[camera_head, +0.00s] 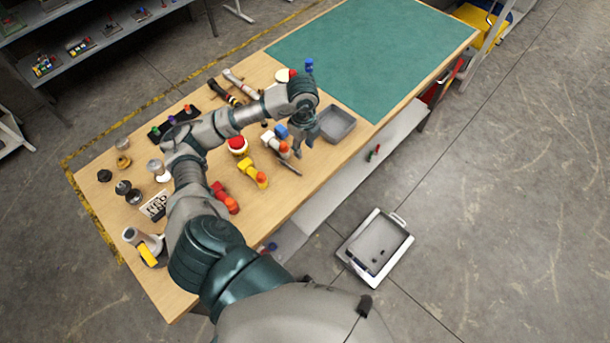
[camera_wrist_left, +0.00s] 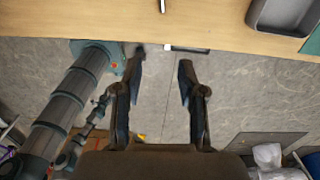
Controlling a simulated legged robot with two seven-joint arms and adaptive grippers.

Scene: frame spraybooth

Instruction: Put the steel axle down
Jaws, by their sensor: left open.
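A thin grey rod (camera_head: 290,167), which looks like the steel axle, lies on the wooden bench top near its front edge. A small part of a shiny rod also shows at the top of the left wrist view (camera_wrist_left: 162,6), cut off by the frame. My left gripper (camera_head: 305,146) is open above the front part of the bench, close to the rod in the picture. In the left wrist view its two fingers (camera_wrist_left: 160,62) stand apart with nothing between them. My right gripper does not show.
A grey tray (camera_head: 352,131) stands right of the gripper. Red, yellow and blue-and-white tools (camera_head: 250,170) crowd the bench left of it. A green mat (camera_head: 375,55) covers the far end and is mostly clear. A white bin (camera_head: 378,240) is on the floor in front.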

